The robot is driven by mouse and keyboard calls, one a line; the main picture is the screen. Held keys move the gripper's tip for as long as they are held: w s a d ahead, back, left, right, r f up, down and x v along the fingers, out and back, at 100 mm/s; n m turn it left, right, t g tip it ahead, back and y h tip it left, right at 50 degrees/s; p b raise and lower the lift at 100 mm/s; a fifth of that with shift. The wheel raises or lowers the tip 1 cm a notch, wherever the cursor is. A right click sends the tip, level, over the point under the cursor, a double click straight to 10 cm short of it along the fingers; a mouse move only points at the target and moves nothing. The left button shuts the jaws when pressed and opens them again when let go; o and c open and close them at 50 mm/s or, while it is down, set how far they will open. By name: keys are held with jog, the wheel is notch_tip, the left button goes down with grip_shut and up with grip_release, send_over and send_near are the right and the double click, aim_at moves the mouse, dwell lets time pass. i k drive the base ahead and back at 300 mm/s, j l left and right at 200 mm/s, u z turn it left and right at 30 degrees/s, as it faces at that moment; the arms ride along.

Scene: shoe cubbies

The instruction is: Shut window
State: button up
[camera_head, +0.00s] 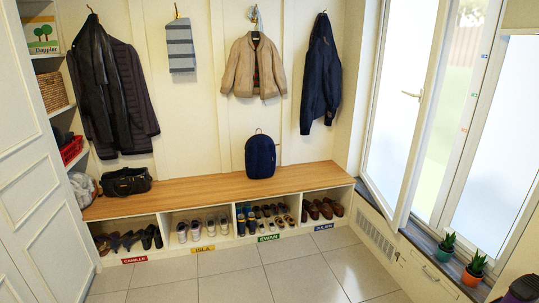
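The window's white-framed sash (394,120) with frosted lower glass stands open at the right side. It is angled into the room, its free lower corner out over the sill. A light handle (412,94) sits on the sash near its free edge. Through the gap between the sash and the fixed window frame (468,110), greenery and a brownish wall outside show. My gripper's fingers are not in view. A dark rounded part with purple on it (520,290) shows in the lower right corner; I cannot tell whether it belongs to my arm.
Two potted succulents (475,269) stand on the dark sill (432,246), below and right of the sash. A wooden-topped shoe bench (205,195) with a navy backpack (260,156) runs along the back wall. The tiled floor (235,280) in front is clear.

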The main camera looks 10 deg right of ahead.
aim_at(414, 39)
jog(key=i+z, duration=0.1)
jog(key=i, duration=0.45)
jog(key=i+j+z, duration=0.1)
jog(key=i, duration=0.45)
jog(key=i+j+z, duration=0.1)
jog(key=i, duration=0.45)
jog(key=i+j+z, duration=0.25)
jog(key=i+z, duration=0.25)
jog(key=i+j+z, duration=0.45)
jog(key=i+j, duration=0.05)
jog(key=i, duration=0.05)
